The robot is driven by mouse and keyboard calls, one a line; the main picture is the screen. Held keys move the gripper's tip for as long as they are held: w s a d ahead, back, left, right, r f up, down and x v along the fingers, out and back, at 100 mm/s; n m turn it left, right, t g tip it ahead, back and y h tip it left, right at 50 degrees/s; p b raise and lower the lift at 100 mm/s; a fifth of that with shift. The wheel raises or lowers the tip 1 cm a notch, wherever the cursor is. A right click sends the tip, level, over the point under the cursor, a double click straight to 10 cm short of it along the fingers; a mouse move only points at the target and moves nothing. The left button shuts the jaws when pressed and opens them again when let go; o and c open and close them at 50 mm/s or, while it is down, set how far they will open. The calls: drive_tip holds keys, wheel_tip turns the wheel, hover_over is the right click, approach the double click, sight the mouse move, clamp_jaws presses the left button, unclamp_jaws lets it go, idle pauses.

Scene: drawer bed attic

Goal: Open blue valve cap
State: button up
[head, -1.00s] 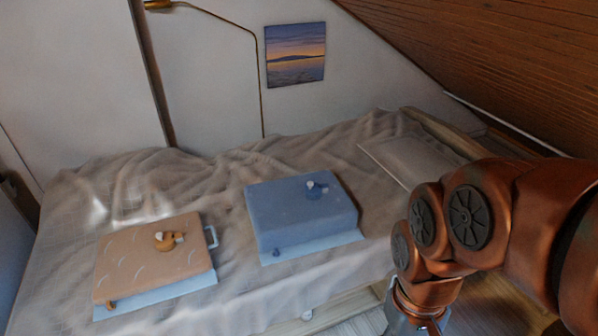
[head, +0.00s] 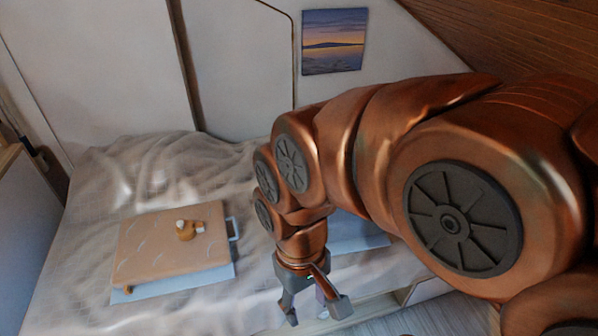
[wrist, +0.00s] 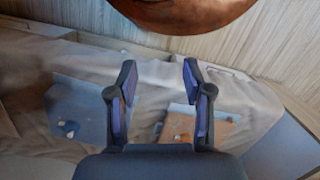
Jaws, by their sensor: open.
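The blue box carrying the blue valve cap (wrist: 70,128) shows at the left of the wrist view, where the box top (wrist: 88,105) faces the camera. The cap looks small and dark blue with a pale part beside it. In the head view my arm hides the cap and most of the box; only a strip of its light blue base (head: 358,233) shows. My gripper (head: 316,310) is open and empty, in front of the bed edge in the head view. In the wrist view its two fingers (wrist: 159,66) stand apart, with the cap off to their left and not between them.
An orange box (head: 165,250) with an orange valve (head: 189,230) and a side handle (head: 233,228) lies on the bed's rumpled cover (head: 150,180), left of my arm. A picture (head: 334,41) hangs on the wall. A sloped wooden ceiling closes in at the upper right.

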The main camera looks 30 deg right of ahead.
drive_tip(key=w+d+f+m+t+y, duration=0.1)
drive_tip(key=w+d+m, duration=0.4)
drive_tip(key=w, duration=0.5)
drive_tip(key=w+d+f+m+t, duration=0.1)
drive_tip(key=w+d+m, duration=0.4)
drive_tip(key=w, duration=0.4)
drive_tip(key=w+d+f+m+t+y, duration=0.1)
drive_tip(key=w+d+m, duration=0.4)
drive_tip(key=w, duration=0.5)
drive_tip(key=w+d+f+m+t, duration=0.1)
drive_tip(key=w+d+f+m, duration=0.3)
drive_tip(key=d, duration=0.6)
drive_tip(key=w+d+f+m+t, duration=0.1)
drive_tip(key=d+f+m, duration=0.5)
drive_tip(key=d, duration=0.4)
drive_tip(key=w+d+f+m+t, duration=0.1)
drive_tip(key=w+d+f+m, duration=0.25)
drive_tip(key=d+m, duration=0.45)
drive_tip(key=shift+n, duration=0.9)
drive_tip(key=shift+w+d+f+p, duration=0.1)
drive_tip(key=shift+w+f+p, duration=0.15)
drive_tip(key=shift+f, duration=0.95)
drive_tip(key=shift+w+d+f+p, duration=0.15)
drive_tip(key=shift+w+f, duration=0.2)
drive_tip(key=shift+f, duration=0.85)
drive_tip(key=shift+w+a+f+p, duration=0.1)
drive_tip(key=shift+w+f+p, duration=0.15)
drive_tip(key=shift+f, duration=0.95)
clamp_jaws()
